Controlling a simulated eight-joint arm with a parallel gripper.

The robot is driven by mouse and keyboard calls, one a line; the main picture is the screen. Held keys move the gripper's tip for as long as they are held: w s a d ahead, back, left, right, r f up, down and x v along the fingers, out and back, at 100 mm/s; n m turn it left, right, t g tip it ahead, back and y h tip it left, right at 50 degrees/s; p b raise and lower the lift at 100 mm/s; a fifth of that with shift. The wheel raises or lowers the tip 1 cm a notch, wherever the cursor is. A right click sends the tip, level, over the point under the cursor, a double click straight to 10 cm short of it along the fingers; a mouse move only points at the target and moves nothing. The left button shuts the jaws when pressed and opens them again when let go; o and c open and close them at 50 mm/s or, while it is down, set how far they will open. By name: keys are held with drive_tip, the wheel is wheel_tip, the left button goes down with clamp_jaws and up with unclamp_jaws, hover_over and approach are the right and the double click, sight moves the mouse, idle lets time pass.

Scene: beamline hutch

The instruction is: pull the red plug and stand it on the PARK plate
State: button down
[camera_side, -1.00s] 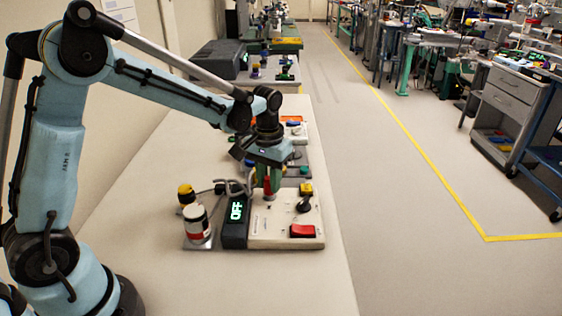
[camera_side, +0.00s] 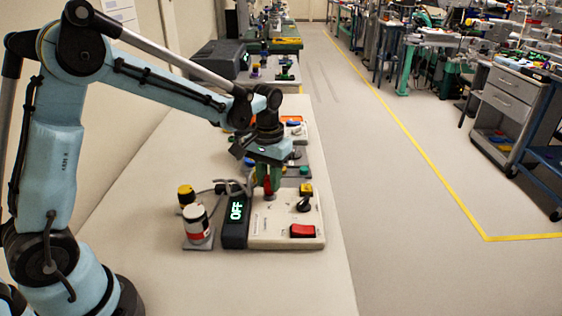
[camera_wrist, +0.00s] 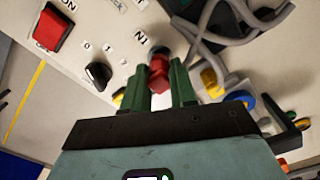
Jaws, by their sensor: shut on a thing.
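The red plug (camera_side: 268,191) is at the top left of the cream panel (camera_side: 262,238). My gripper (camera_side: 267,181) points down over it, with its green fingers closed around it. In the wrist view the red plug (camera_wrist: 158,74) sits between the two green fingers of my gripper (camera_wrist: 160,88), beside a label reading "N1". A grey ring shows at its far end; I cannot tell whether the plug is fully seated. No plate marked PARK can be read in either view.
The panel carries a red switch (camera_side: 303,231), a black knob (camera_side: 304,205) and a yellow button (camera_side: 306,188). A black display (camera_side: 235,222) reads OFF. A white can (camera_side: 197,226) and grey cables (camera_side: 228,186) are at its left.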

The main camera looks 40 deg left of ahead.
drive_tip(key=shift+r, duration=0.85)
idle(0.4)
drive_tip(key=shift+r, duration=2.45)
drive_tip(key=w+d+r, duration=0.1)
drive_tip(key=w+d, duration=0.4)
drive_tip(key=d, duration=0.4)
hover_over(295, 183)
drive_tip(key=shift+m, duration=0.3)
wheel_tip(295, 183, down, 7)
drive_tip(key=shift+r, duration=0.2)
drive_tip(key=shift+a+f, duration=0.1)
drive_tip(key=shift+f, duration=1.95)
drive_tip(key=shift+f, duration=0.1)
